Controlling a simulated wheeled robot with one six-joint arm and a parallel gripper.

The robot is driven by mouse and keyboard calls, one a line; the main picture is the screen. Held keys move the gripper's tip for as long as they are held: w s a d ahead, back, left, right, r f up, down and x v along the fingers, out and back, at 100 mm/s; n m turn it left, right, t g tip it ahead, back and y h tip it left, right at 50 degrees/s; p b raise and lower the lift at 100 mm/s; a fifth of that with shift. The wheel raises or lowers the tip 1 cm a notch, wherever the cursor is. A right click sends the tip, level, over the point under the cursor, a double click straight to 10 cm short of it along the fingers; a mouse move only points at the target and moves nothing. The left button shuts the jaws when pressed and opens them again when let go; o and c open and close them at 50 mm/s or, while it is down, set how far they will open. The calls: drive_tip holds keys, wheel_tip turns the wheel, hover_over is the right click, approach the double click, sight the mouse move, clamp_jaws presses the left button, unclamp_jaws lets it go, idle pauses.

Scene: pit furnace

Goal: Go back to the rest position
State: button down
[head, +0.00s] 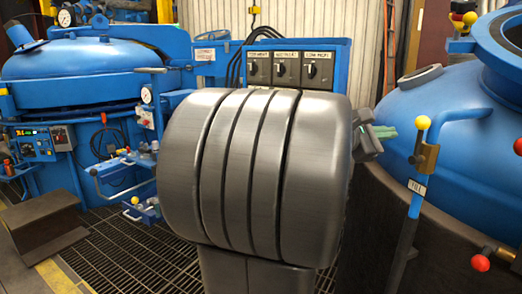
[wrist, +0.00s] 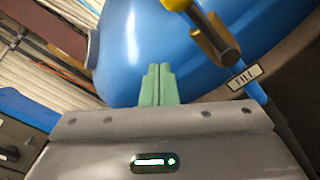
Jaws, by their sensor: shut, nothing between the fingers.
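My gripper (wrist: 158,84) has two green fingers that lie side by side with no gap, shut and empty. In the head view my gripper (head: 384,132) shows at the right of my large grey arm link, its green fingers pointing right toward the blue vessel (head: 447,118). The fingers appear apart from the yellow-knobbed lever (head: 423,150), which stands to their right. In the wrist view the blue vessel fills the background, and the lever's label reads FILL (wrist: 245,77). My arm link hides the middle of the head view.
A blue control box (head: 291,70) with several black switches stands behind my arm. A blue furnace (head: 85,75) with gauges and valves is at the left, beside a brown steel block (head: 45,225). Red-knobbed levers (head: 481,262) stand at the right. Grating floor (head: 130,260) is open at lower left.

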wheel_tip(320, 180, down, 7)
drive_tip(key=w+d+n+g+p, duration=0.1)
drive_tip(key=n+p, duration=1.2)
drive_tip(key=p, duration=0.3)
drive_tip(key=shift+w+d+r, duration=0.15)
drive_tip(key=shift+w+d, duration=0.05)
drive_tip(key=shift+d, duration=0.05)
